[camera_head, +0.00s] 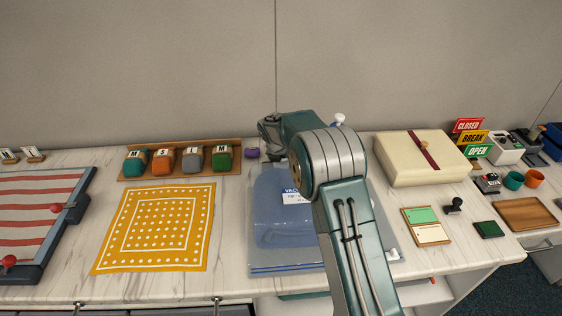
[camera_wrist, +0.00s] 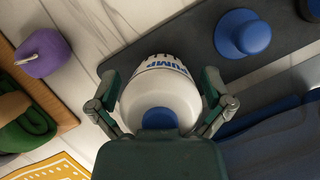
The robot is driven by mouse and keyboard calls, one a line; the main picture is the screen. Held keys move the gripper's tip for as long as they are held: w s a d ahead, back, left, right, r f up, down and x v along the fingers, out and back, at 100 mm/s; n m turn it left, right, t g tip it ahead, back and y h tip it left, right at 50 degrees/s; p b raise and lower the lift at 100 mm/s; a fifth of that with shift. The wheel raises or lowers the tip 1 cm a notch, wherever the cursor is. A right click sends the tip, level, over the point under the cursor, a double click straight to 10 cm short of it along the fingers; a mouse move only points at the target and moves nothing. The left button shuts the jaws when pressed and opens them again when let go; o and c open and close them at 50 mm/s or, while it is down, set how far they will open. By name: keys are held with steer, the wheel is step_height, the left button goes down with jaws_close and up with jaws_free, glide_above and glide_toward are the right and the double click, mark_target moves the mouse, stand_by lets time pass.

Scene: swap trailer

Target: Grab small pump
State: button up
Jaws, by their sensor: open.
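The small pump (camera_wrist: 163,90) shows in the wrist view as a rounded white body with "PUMP" lettering and a blue round part facing the camera. My gripper (camera_wrist: 160,80) is open, with one finger on each side of the pump's body. Whether the fingers touch it I cannot tell. In the head view my gripper (camera_head: 268,130) is at the back of the counter, and I cannot make out the pump there behind my arm.
A purple object (camera_wrist: 45,52) lies left of the pump; a blue knob (camera_wrist: 243,34) on a dark strip is right. In the head view a blue vacuum bag (camera_head: 268,225) lies in front, partly behind my arm. Colored lettered bags (camera_head: 162,160) stand left, a cream box (camera_head: 420,170) right.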

steer(key=c, duration=1.2)
